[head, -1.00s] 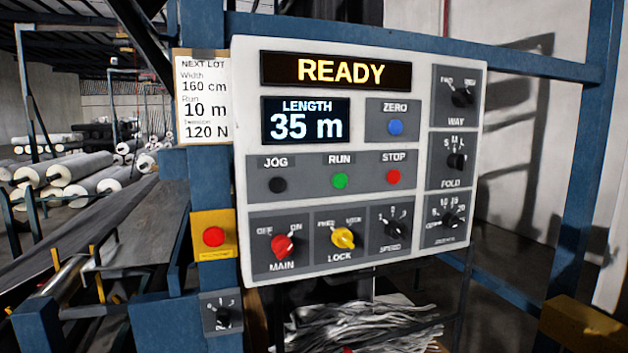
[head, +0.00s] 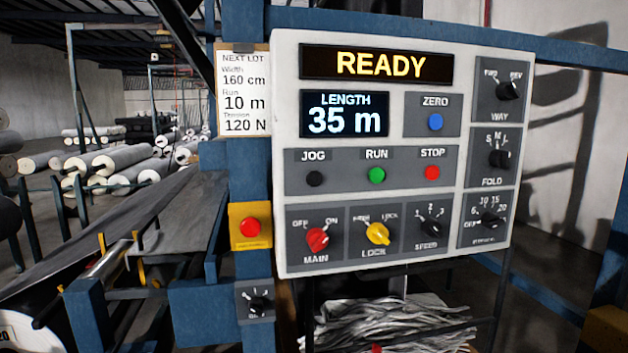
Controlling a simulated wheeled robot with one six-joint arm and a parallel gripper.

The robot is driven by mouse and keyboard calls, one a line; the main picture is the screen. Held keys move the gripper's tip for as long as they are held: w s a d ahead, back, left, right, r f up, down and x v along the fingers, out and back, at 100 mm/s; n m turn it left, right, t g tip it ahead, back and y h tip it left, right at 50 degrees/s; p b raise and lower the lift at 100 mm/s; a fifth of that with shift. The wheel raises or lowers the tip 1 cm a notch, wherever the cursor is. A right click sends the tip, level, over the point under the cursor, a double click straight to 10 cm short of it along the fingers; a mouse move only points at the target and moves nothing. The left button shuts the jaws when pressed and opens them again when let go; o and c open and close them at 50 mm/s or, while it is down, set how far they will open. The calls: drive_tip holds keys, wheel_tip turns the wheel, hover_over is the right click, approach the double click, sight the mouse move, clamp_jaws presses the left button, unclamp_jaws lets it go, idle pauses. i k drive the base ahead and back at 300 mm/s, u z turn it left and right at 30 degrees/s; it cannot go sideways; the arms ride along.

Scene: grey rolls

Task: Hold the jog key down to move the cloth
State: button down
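The black JOG key (head: 315,179) is a round button at the left of the middle row on the white control panel (head: 286,100). The green RUN button (head: 376,176) and red STOP button (head: 432,173) sit to its right. The upper display (head: 377,66) reads READY. The length display (head: 345,115) reads 35 m. Dark grey cloth (head: 100,222) seems to lie on the sloping machine bed at left. My gripper is not in view, and nothing touches the panel.
A red button on a yellow plate (head: 250,226) is on the blue post left of the panel. A lot card (head: 243,92) hangs above it. Crumpled cloth strips (head: 385,322) lie below the panel. Fabric rolls (head: 110,160) lie at the back left.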

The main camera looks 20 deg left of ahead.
sight(313, 179)
drive_tip(key=u, duration=0.9)
drive_tip(key=k, duration=0.15)
drive_tip(key=u, duration=0.7)
